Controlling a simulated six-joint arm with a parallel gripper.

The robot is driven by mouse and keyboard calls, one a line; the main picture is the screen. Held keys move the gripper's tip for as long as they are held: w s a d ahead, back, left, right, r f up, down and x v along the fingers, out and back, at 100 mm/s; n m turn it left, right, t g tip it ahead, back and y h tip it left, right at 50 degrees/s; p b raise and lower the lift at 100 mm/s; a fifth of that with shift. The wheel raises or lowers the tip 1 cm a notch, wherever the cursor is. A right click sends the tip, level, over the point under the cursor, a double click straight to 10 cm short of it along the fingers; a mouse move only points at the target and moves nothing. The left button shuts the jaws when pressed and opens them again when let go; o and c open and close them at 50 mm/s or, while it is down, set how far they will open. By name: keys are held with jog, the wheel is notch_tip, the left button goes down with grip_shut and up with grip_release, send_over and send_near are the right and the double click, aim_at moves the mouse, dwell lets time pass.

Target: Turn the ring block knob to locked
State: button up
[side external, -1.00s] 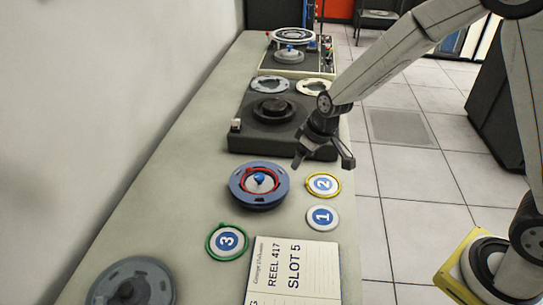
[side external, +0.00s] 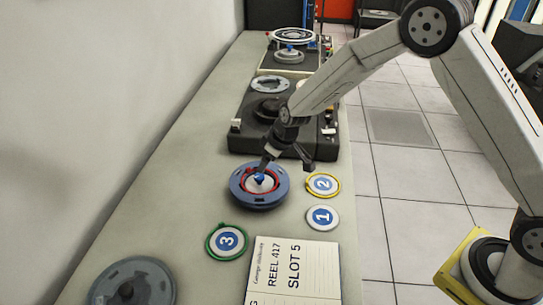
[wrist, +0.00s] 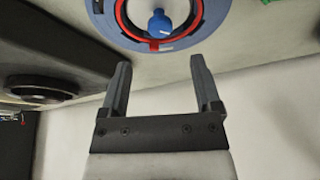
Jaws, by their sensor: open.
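The ring block (side external: 260,190) is a round blue-grey disc with a red ring and a pale centre, lying on the bench. A small blue knob (side external: 260,177) stands at its centre. In the wrist view the ring block (wrist: 100,22) shows at the top, with the blue knob (wrist: 160,24) inside the red ring. My gripper (side external: 288,166) is open and empty, close above the far right side of the ring block. In the wrist view my gripper's fingers (wrist: 160,75) point toward the knob, which is beyond the tips and not between them.
Discs numbered 1 (side external: 322,217), 2 (side external: 323,185) and 3 (side external: 227,241) lie around the ring block. A paper card (side external: 293,270) lies in front. A dark reel deck (side external: 250,142) stands behind. A grey reel (side external: 130,285) is at front left.

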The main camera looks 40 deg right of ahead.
aim_at(260, 176)
jog(key=shift+x, duration=3.55)
grip_shut()
